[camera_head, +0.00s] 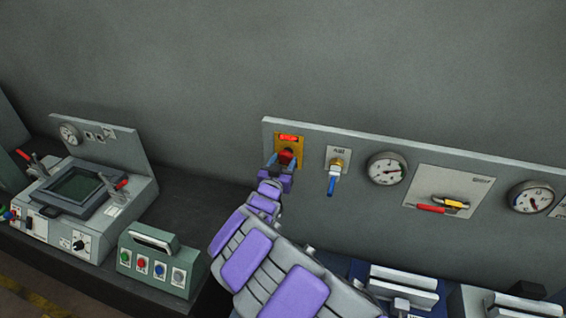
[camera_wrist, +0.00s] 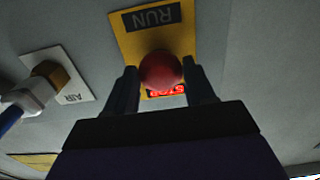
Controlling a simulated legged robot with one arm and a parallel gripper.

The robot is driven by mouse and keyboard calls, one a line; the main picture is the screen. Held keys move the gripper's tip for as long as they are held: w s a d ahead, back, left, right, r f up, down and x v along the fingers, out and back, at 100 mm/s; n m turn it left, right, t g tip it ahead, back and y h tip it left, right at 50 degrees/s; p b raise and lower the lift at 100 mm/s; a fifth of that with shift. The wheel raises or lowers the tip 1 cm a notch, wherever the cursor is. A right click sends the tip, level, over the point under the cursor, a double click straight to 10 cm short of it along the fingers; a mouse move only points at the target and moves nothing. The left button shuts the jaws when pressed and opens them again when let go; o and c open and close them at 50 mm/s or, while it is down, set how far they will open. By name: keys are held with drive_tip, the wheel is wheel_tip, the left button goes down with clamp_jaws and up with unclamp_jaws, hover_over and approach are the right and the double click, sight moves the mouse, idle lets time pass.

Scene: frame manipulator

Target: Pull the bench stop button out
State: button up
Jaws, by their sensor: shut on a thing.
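The bench stop button is a red round knob (camera_wrist: 161,70) on a yellow plate (camera_wrist: 128,38) fixed to the grey wall panel. In the wrist view the plate reads "RUN", and a lit red "STOP" sign (camera_wrist: 166,90) shows beside the knob. In the head view the red knob (camera_head: 286,156) sits below the lit red sign. My gripper (camera_wrist: 163,85) has one finger on each side of the knob and is shut on it. It also shows at the plate in the head view (camera_head: 286,162). The knob's stem is hidden, so its depth cannot be told.
A blue-handled air valve (camera_head: 333,178) is close on the right of the button. Farther right are a gauge (camera_head: 386,168) and a red and yellow handle pair (camera_head: 443,205). A green button box (camera_head: 158,262) and a grey machine (camera_head: 80,200) stand on the bench at left.

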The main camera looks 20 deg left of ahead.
drive_tip(key=shift+r, duration=0.15)
clamp_jaws()
drive_tip(key=shift+s+a, duration=0.15)
drive_tip(key=shift+s, duration=0.1)
drive_tip(key=shift+s+b, duration=0.5)
drive_tip(key=shift+s, duration=0.1)
drive_tip(key=o, duration=0.5)
unclamp_jaws()
drive_tip(key=o, duration=0.3)
drive_tip(key=shift+s, duration=0.2)
drive_tip(key=shift+o, duration=0.5)
drive_tip(key=shift+w, duration=0.15)
